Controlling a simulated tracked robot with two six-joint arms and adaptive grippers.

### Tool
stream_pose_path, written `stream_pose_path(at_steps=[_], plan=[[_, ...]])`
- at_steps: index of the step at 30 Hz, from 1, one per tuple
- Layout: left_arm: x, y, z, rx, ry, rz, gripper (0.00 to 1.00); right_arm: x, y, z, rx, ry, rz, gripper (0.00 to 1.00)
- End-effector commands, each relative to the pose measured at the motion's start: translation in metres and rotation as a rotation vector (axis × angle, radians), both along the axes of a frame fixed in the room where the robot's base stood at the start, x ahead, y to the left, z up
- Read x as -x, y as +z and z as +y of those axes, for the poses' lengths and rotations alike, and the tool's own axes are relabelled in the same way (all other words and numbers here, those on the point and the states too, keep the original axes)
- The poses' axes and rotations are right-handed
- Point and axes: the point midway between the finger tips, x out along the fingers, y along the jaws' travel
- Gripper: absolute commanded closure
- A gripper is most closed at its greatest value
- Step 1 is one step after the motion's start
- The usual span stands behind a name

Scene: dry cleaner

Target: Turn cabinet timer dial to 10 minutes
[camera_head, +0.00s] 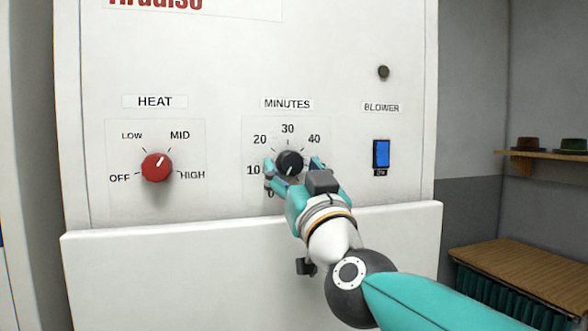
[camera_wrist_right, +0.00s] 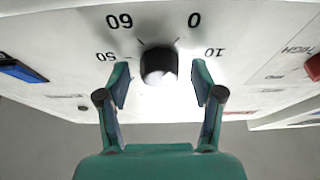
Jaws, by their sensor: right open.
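The black minutes dial (camera_head: 290,162) is on the white cabinet front, under the MINUTES label (camera_head: 287,104). Its white mark seems to point down and slightly left, toward the 0 side rather than at the 10 (camera_head: 253,170). My right gripper (camera_head: 294,168) is open in front of the dial, one finger on each side. In the right wrist view the dial (camera_wrist_right: 158,65) sits between the tips of the open gripper (camera_wrist_right: 160,83), with a visible gap on both sides. The lower right of the scale is hidden behind the gripper in the head view. My left gripper is not in view.
A red HEAT dial (camera_head: 157,167) is left of the minutes dial. A blue BLOWER switch (camera_head: 381,153) and a small dark knob (camera_head: 383,72) are to the right. A white ledge (camera_head: 180,270) juts out below the dials. A wooden-topped bench (camera_head: 530,270) stands at the right.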

Motion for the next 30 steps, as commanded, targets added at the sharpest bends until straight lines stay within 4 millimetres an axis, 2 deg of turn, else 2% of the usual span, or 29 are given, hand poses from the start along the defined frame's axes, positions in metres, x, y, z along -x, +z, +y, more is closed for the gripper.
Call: stream_pose_path(at_steps=[2, 12, 23, 30], plan=[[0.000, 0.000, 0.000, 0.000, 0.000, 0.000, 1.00, 0.000, 0.000, 0.000, 0.000, 0.000, 0.000, 0.35], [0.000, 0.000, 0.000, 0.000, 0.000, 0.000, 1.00, 0.000, 0.000, -0.001, -0.001, -0.001, -0.001, 0.92], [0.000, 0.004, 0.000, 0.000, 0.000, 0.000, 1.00, 0.001, 0.002, 0.000, -0.041, -0.002, 0.012, 0.94], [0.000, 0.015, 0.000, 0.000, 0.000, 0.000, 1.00, 0.001, 0.003, 0.001, -0.165, -0.001, 0.053, 0.94]])
